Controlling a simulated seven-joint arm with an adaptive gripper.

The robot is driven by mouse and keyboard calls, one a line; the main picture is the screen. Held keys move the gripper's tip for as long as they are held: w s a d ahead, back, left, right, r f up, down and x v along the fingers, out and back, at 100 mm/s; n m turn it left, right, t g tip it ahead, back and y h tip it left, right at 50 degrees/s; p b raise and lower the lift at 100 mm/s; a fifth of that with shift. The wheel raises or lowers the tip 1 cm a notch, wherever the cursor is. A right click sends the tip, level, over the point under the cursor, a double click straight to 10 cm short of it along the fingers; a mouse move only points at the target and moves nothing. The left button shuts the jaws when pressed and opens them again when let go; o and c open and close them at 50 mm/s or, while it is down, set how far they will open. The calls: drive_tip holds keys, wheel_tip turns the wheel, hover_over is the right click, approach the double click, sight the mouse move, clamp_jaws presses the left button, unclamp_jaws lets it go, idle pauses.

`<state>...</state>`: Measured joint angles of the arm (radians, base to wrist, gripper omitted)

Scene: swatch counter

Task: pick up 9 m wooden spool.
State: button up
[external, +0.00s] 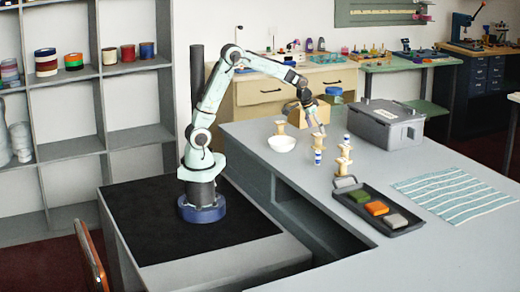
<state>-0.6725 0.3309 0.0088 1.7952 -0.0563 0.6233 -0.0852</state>
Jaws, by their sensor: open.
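Several small spools stand on the grey counter in the external view. One bare wooden spool (280,127) stands behind the white bowl. A blue-and-white spool (318,157) stands right of the bowl. More pale wooden spools (341,167) stand close together farther right, with a blue-and-white one (346,139) at their back. The spools are too small for me to read any 9 m marking, so I cannot tell which is the 9 m one. My gripper (319,129) is open and points down above the counter, between the bowl and the right-hand spools, apparently empty.
A white bowl (282,144) is left of the spools. A dark tray (392,222) with coloured blocks lies in front of them. A grey lidded box (386,127) stands behind right. A striped cloth (455,194) lies right. The near counter is clear.

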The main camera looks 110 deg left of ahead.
sight(320, 141)
drive_tip(key=x, duration=0.6)
drive_tip(key=shift+f, duration=0.15)
drive_tip(key=shift+d, duration=0.1)
drive_tip(key=c, duration=1.2)
